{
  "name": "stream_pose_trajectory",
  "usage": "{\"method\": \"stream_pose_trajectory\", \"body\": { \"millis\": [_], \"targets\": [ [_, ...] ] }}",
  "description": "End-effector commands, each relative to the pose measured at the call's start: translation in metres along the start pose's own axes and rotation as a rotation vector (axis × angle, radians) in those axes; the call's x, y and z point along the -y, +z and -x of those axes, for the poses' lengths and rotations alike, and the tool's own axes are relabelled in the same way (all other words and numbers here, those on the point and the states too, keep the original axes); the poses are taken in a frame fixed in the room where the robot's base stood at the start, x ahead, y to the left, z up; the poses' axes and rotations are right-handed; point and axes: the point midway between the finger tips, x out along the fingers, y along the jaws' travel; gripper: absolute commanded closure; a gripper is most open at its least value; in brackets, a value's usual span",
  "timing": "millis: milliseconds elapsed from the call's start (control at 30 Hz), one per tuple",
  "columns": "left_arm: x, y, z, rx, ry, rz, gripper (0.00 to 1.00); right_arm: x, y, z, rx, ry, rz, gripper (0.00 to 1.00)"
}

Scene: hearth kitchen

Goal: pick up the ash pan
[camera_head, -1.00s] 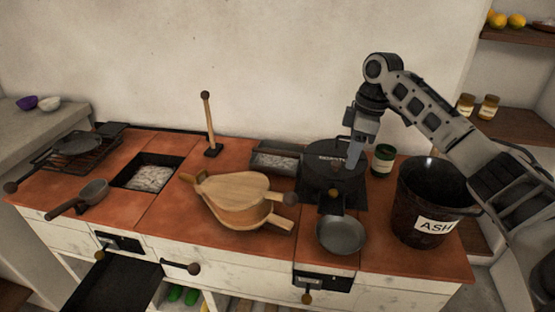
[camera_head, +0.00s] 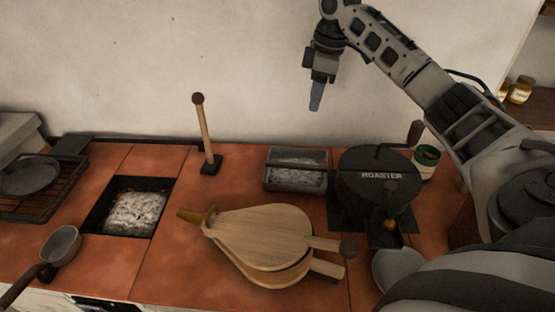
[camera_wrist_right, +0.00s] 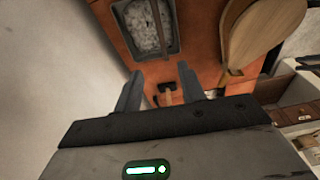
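The ash pan (camera_head: 296,187) is a small grey rectangular pan holding pale ash, with a dark bar across it. It sits on the terracotta counter, left of the roaster. It also shows at the top of the right wrist view (camera_wrist_right: 158,56). My right gripper (camera_head: 316,103) is raised in front of the wall, above the pan in the picture. In the right wrist view its two fingers (camera_wrist_right: 160,92) are apart, with nothing between them. The pan lies beyond the fingertips. My left gripper is out of view.
The black roaster (camera_head: 375,190) stands close to the pan's right. Wooden bellows (camera_head: 262,238) lie in front of it. An upright wooden-handled tool (camera_head: 205,140) stands to its left, beside the ash-filled hearth opening (camera_head: 135,212).

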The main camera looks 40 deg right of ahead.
Motion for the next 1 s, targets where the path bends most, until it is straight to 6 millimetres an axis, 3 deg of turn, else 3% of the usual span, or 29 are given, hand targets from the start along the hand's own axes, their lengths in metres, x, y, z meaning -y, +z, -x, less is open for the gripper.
{"method": "stream_pose_trajectory", "body": {
  "millis": [33, 200, 367, 667, 1000],
  "targets": [
    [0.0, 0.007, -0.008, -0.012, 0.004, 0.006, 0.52, 0.0, 0.003, -0.018, 0.001, -0.001, 0.0, 0.6],
    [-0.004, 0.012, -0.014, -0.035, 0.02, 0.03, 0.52, 0.0, 0.007, -0.042, 0.001, 0.0, 0.0, 0.6],
    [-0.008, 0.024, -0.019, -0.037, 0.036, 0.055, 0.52, 0.0, 0.01, -0.062, 0.001, -0.001, 0.0, 0.6],
    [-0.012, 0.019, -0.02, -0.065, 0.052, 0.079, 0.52, 0.0, 0.012, -0.09, 0.002, -0.002, 0.0, 0.6],
    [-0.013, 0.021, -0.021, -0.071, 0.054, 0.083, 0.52, 0.002, 0.012, -0.16, 0.003, -0.003, 0.0, 0.6]
  ]
}}
